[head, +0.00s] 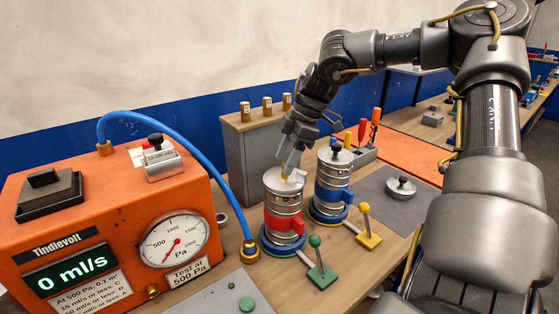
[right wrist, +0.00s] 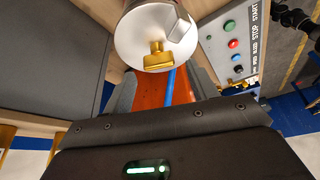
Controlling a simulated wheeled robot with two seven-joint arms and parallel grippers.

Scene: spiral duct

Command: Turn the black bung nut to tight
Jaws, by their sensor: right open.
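Two silver duct canisters stand on the bench. The blue-banded one (head: 331,190) has a black nut (head: 336,148) on its lid; it looks like the black bung nut. The red-banded one (head: 284,205) has a brass nut (head: 286,178) and a pale grey tab on its lid. My right gripper (head: 289,165) points down just above the brass nut, left of the black nut. In the right wrist view the brass nut (right wrist: 158,57) and its round lid lie ahead between the open fingers (right wrist: 163,90); nothing appears gripped. The black nut is not visible there. My left gripper is out of view.
An orange tester (head: 105,235) reading 0 ml/s stands at left, with a blue hose (head: 215,150). Green (head: 315,242) and yellow (head: 364,208) levers stand before the canisters. A loose black-knobbed lid (head: 401,187) lies right on a grey mat. Screwdrivers (head: 368,128) stand behind.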

